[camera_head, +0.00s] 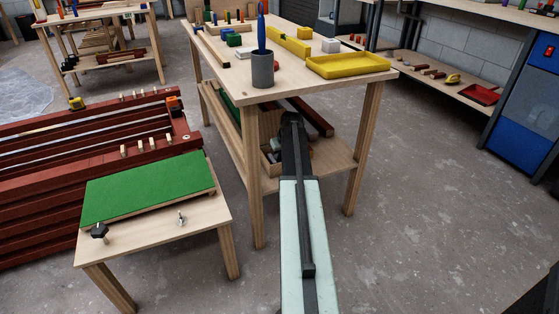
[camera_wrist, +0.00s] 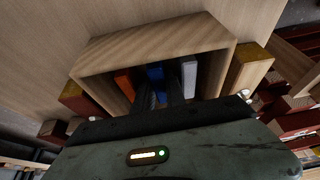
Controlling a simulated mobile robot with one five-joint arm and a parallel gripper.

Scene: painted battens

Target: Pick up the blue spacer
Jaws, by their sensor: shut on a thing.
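The blue spacer (camera_wrist: 155,73) shows in the wrist view inside an open wooden box (camera_wrist: 165,40), between an orange piece (camera_wrist: 124,81) and a pale grey piece (camera_wrist: 190,77). My gripper (camera_wrist: 161,90) reaches into the box with its two dark fingers around the blue spacer, shut on it. The fingers hide the lower part of the spacer. In the head view my arm reaches under the wooden table's top, toward its lower shelf. The spacer and the fingertips cannot be made out there.
The table top (camera_head: 225,65) is above my arm, with a grey cup (camera_head: 262,72) and a yellow tray (camera_head: 345,66) on it. A table leg (camera_head: 251,180) stands just left of my arm. A low bench with a green mat (camera_head: 145,187) is further left. The floor at right is clear.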

